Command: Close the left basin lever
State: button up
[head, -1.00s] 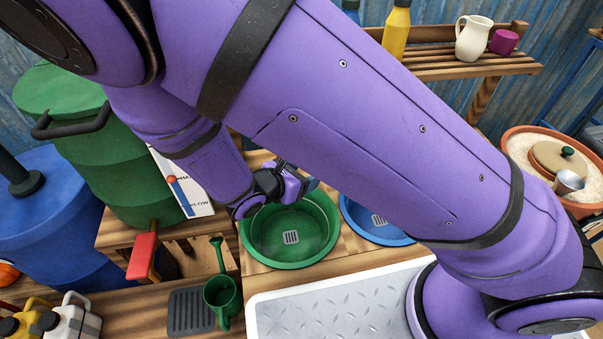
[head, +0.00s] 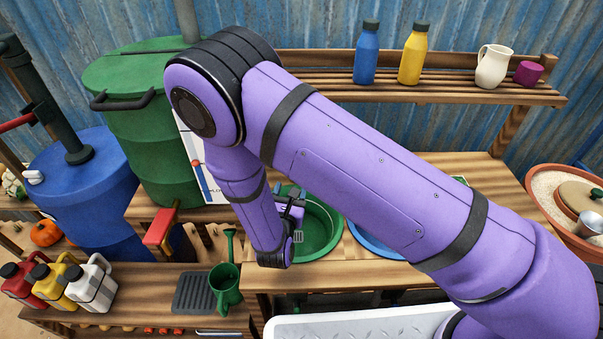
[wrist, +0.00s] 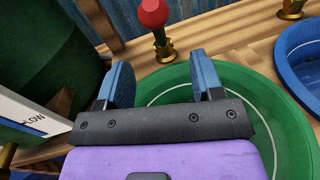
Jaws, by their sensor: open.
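The left basin lever (wrist: 159,38) shows in the wrist view behind the green basin: a round red knob on a short stem over a brass fitting. The knob stands up toward the top of the picture. My gripper (wrist: 160,78) is open and empty; its two blue fingers point toward the lever, which stands beyond the fingertips, between their lines and apart from them. In the head view my gripper (head: 293,194) is at the back left of the green basin (head: 334,222), and I cannot make out the lever there. The green basin's rim passes below the fingers in the wrist view.
The blue basin (wrist: 296,62) is to the right, with a brass fitting (wrist: 291,9) behind it. A white board (wrist: 28,122) and the green barrel (wrist: 38,50) are close on the left. A shelf (head: 440,92) with bottles runs along the back wall.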

jog(key=shift+y, duration=0.3)
jog(key=w, duration=0.3)
jog(key=w+d, duration=0.1)
jog(key=w, duration=0.6)
jog(key=shift+w+d+f, duration=0.1)
jog(key=shift+w+d, duration=0.15)
jog(key=shift+d, duration=0.15)
grip_shut()
